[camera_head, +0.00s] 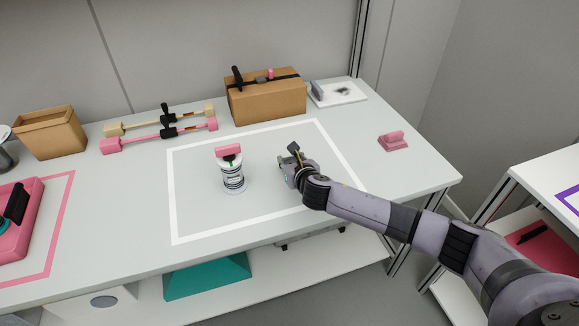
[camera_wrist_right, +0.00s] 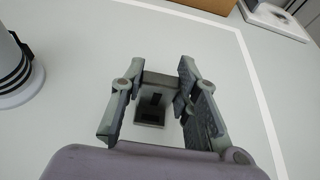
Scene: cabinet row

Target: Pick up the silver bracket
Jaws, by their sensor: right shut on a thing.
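The silver bracket (camera_wrist_right: 157,82) is a small grey block-like piece with a dark slot. It sits between the two fingers of my right gripper (camera_wrist_right: 158,76) in the right wrist view, with the pale tabletop behind it. The fingers are shut on its sides. In the head view my right gripper (camera_head: 290,171) is low over the white-outlined square, right of the can, and hides most or all of the bracket. I cannot tell whether the bracket touches the table. My left gripper is not in view.
A white can (camera_head: 233,177) with a pink piece on top stands left of my right gripper. A cardboard box (camera_head: 265,102), pink and beige bars (camera_head: 160,136) and a white plate (camera_head: 340,95) lie behind. A pink block (camera_head: 393,141) is at right. The square's front is clear.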

